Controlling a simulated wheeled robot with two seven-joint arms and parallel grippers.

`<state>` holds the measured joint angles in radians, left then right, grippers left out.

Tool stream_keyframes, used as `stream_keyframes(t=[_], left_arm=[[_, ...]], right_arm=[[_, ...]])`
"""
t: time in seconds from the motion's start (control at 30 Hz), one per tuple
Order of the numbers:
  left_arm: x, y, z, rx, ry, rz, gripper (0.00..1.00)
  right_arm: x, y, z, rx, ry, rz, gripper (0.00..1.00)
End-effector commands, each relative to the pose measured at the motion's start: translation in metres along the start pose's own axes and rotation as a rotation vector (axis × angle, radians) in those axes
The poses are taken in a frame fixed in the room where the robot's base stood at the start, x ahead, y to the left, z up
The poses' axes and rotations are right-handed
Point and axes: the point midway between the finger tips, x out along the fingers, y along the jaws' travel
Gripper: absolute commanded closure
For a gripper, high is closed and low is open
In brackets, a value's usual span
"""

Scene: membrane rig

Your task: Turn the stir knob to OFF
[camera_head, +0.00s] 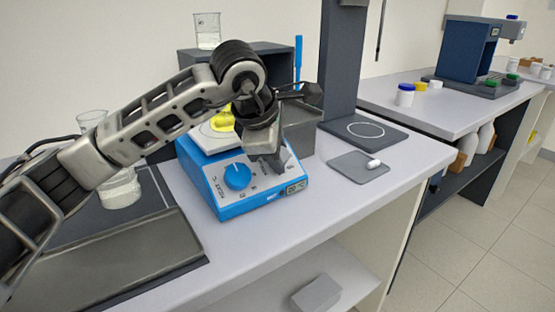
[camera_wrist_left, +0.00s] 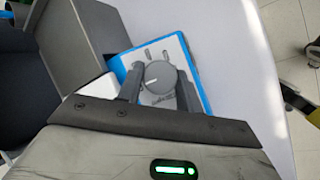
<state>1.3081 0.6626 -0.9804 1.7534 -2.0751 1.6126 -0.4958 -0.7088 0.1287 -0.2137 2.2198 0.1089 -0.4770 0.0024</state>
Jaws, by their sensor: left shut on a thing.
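The stirrer hotplate (camera_head: 215,196) is a blue box with a pale front panel, standing on the white bench. A blue knob (camera_head: 238,176) shows on the left of its panel. In the left wrist view, the stir knob (camera_wrist_left: 160,78) is round and dark grey with a white pointer line towards the left. My left gripper's fingers (camera_wrist_left: 158,90) lie on both sides of it, shut on it. The panel's lettering is too small to read surely. My right gripper is not in view.
A yellow-topped item (camera_head: 222,121) sits on the plate. A grey box (camera_head: 300,133) stands close behind my gripper. A beaker (camera_head: 207,30) stands on a dark shelf. A grey mat (camera_head: 358,167) lies to the right.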

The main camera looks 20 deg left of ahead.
Motion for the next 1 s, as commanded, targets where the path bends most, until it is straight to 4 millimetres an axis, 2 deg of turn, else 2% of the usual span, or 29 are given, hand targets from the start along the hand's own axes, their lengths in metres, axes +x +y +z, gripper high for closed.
stream_keyframes(t=[0.47, 0.5, 0.57, 0.87, 1.0], left_arm=[[-0.001, 0.0, -0.001, -0.015, 0.002, 0.009, 0.87], [-0.001, 0.0, -0.001, -0.015, 0.002, 0.009, 0.59], [-0.001, 0.0, 0.0, -0.015, 0.002, 0.009, 0.43], [-0.001, 0.0, 0.0, -0.013, 0.001, 0.009, 0.43], [-0.013, 0.001, 0.0, -0.013, -0.001, 0.012, 0.43]], right_arm=[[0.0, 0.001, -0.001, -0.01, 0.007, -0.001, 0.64], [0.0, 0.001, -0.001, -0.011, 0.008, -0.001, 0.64], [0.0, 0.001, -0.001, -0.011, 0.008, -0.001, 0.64], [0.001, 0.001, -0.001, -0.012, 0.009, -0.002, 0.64], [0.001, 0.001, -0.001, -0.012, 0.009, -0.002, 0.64]])
